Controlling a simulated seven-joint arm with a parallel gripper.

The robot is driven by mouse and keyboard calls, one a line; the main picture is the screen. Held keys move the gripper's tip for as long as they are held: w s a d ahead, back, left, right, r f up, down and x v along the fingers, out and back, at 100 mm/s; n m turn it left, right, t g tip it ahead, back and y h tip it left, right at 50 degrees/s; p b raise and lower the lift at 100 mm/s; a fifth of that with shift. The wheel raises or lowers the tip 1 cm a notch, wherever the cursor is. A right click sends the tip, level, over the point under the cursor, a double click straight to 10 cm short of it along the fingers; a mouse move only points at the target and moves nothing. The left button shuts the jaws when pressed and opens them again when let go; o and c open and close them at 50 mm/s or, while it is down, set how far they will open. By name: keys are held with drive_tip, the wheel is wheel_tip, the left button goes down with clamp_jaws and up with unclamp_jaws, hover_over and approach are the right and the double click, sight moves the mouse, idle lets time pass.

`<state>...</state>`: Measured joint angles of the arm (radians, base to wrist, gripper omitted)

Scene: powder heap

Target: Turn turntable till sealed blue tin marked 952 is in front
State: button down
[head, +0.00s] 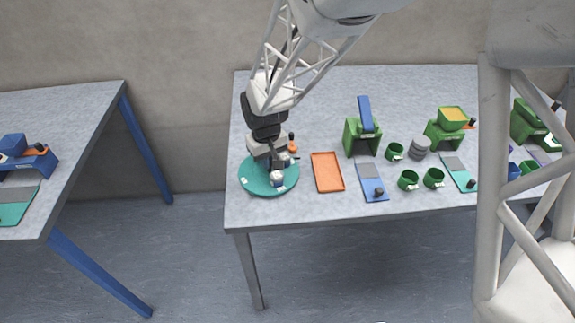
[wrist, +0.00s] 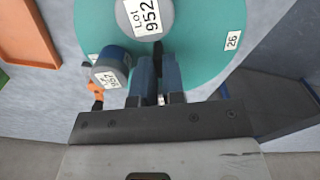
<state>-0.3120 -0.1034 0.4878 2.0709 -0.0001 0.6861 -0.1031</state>
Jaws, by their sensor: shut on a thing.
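The round teal turntable (head: 252,186) stands at the left end of the table and fills much of the wrist view (wrist: 205,62). A tin with a grey top and a label reading LOT 952 (wrist: 128,12) stands on it at the top of the wrist view. A smaller-looking blue tin (wrist: 122,62) with a grey top stands left of my fingers; its label is hard to read. My gripper (wrist: 158,60) is low over the turntable, shut on a narrow dark peg (wrist: 158,47) between its fingertips, mostly hidden. In the head view, my gripper covers part of the turntable.
The table edge is close in front.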

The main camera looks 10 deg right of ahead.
drive_tip(key=shift+m, duration=2.2)
drive_tip(key=c, duration=1.4)
unclamp_jaws()
drive_tip(key=shift+r, duration=0.1)
drive_tip(key=shift+r, duration=3.65)
